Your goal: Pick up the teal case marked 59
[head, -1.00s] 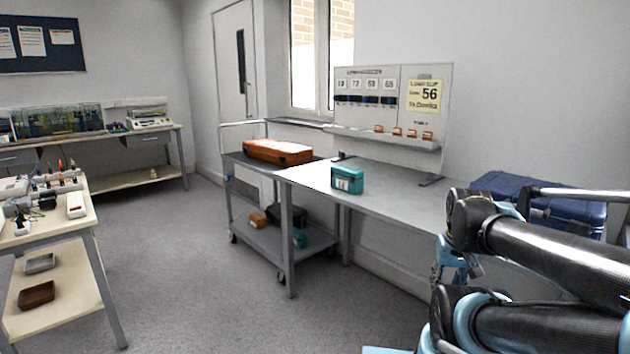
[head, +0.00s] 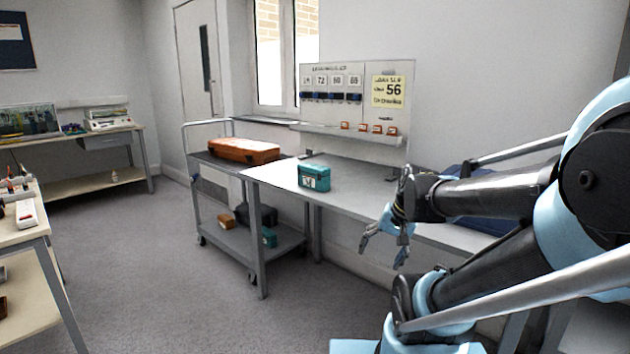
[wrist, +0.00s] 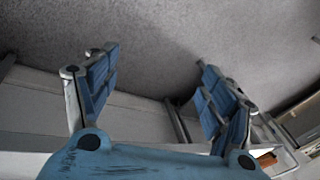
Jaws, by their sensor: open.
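A teal case (head: 314,178) sits on the near left part of the grey table, with a white label on its front; the label's number is too small to read. Another teal item (head: 269,237) lies on the lower shelf of the trolley, partly hidden. My gripper (head: 384,250) hangs open and empty in front of the table's edge, right of and lower than the teal case. In the wrist view my gripper (wrist: 160,95) has its two blue fingers spread, with floor and a pale panel behind them and no case between them.
A trolley (head: 225,160) with an orange case (head: 243,150) on top stands left of the table (head: 350,188). A board (head: 340,95) with a yellow note reading 56 stands at the table's back. A blue case (head: 470,215) is partly hidden behind my arm. Floor on the left is clear.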

